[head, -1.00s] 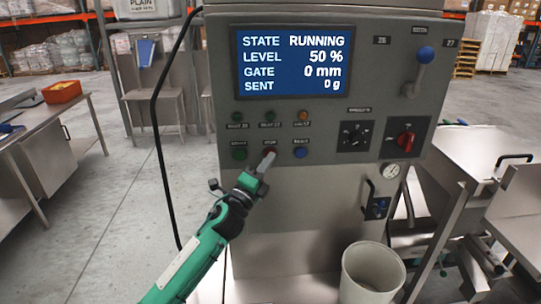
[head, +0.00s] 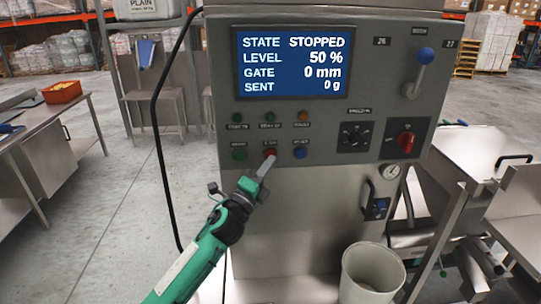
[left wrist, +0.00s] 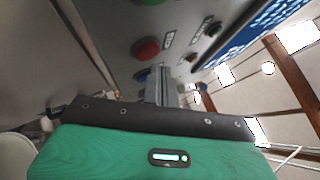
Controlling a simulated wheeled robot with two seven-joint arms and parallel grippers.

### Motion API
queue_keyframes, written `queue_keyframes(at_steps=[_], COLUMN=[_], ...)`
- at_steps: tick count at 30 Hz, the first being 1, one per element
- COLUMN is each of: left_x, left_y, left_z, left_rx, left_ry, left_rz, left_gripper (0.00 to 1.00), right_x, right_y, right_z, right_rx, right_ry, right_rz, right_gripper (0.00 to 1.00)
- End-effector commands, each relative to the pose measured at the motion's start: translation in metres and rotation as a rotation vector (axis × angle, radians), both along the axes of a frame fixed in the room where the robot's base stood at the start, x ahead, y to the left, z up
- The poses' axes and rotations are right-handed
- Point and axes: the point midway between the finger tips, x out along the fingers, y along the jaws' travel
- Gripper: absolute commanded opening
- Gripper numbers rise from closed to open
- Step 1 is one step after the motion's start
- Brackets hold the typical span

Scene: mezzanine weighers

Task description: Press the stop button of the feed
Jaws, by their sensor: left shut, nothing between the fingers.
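The red stop button (head: 270,153) sits in the lower button row of the grey control panel, between a green and a blue button. In the left wrist view the red button (left wrist: 146,49) shows clear of the fingers. My left gripper (head: 264,166) is shut and empty, its tips just below the button in the head view and apart from it. The shut fingers also show in the left wrist view (left wrist: 160,88). The display (head: 293,62) reads STATE STOPPED, LEVEL 50 %, GATE 0 mm, SENT 0 g. My right gripper is not in view.
Close to the stop button are the green button (head: 239,154) and the blue button (head: 300,152). A red switch (head: 405,142) and a blue-knobbed lever (head: 424,56) are to the right. A pale bin (head: 371,278) stands below. A black cable (head: 160,130) hangs at the left.

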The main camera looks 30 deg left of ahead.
Motion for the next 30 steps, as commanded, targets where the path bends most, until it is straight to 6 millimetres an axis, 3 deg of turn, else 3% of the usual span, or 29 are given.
queue_keyframes(at_steps=[8,22,30], left_x=[-0.001,-0.037,-0.043], left_y=[-0.001,-0.023,-0.026], left_z=[0.0,0.0,0.0], left_rx=[0.0,0.0,0.0], left_ry=[0.0,0.0,0.0], left_rz=[0.0,-0.001,0.0], left_gripper=[0.0,0.0,0.0], right_x=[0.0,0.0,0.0], right_y=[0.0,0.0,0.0], right_z=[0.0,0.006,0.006], right_rx=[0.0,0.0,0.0], right_ry=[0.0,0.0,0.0], right_rz=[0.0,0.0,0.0], right_gripper=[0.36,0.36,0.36])
